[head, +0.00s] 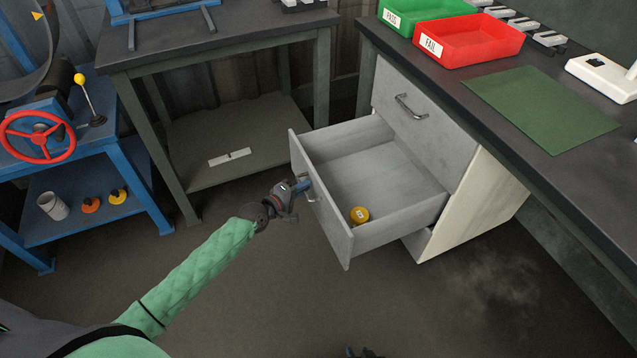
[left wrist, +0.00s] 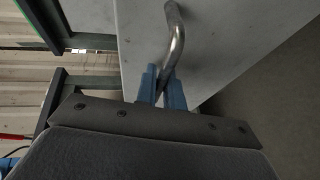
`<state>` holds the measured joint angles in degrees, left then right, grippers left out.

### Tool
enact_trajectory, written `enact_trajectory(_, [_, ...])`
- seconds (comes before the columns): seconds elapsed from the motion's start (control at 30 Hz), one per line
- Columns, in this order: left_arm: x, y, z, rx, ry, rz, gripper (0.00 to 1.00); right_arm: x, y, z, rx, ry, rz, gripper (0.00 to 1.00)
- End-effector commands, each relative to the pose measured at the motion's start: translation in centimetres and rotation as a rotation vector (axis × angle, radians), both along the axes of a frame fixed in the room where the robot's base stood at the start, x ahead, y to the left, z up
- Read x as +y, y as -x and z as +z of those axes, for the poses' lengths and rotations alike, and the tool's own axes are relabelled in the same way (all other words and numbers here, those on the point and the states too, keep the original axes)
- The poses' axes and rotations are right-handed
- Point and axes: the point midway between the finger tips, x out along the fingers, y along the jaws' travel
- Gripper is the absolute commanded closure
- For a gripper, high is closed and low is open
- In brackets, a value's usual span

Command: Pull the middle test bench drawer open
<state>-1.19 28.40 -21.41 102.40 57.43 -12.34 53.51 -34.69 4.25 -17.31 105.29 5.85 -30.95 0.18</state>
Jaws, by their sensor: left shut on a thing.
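The middle drawer (head: 375,175) of the grey cabinet stands well out from the cabinet, with its inside in view. In the left wrist view the blue fingers (left wrist: 163,88) close around the lower end of the handle, against the grey drawer front (left wrist: 220,40). At the bottom edge of the head view a small dark part shows, too little to tell whether it is my right gripper.
The upper drawer (head: 425,115) is closed. The bench top holds a green bin (head: 400,22), a red bin (head: 470,48) and a green mat (head: 540,108). A blue stand with a red wheel (head: 38,137) is at left. The floor before the drawer is clear.

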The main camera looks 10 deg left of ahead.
Motion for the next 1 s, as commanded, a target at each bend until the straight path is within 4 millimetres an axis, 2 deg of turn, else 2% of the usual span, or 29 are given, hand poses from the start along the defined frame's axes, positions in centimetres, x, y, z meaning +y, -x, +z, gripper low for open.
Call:
enact_trajectory(0.1, [1.1,1.0,-0.3,0.003,-0.001,-0.002,1.00,-0.1,-0.1,-0.3,0.000,0.001,-0.001,0.64])
enact_trajectory(0.3, [2.1,1.7,-0.2,0.003,0.000,-0.002,1.00,-0.2,-0.2,-0.5,-0.003,0.002,0.000,0.64])
enact_trajectory(0.73, [2.3,1.9,-0.1,0.003,0.000,-0.002,1.00,-0.2,-0.4,-0.3,-0.006,0.002,0.000,0.64])
enact_trajectory(0.8, [2.3,1.9,-0.1,0.003,0.000,-0.002,0.80,-0.1,-0.4,-0.3,-0.005,0.001,-0.001,0.64])
enact_trajectory(0.87, [2.3,1.8,-0.1,0.002,0.000,-0.001,0.69,-0.1,-0.3,-0.3,-0.005,0.001,-0.001,0.64])
enact_trajectory(1.0, [2.4,1.8,-0.1,0.002,0.000,-0.001,0.68,-0.1,0.0,-0.4,-0.002,0.002,-0.001,0.64])
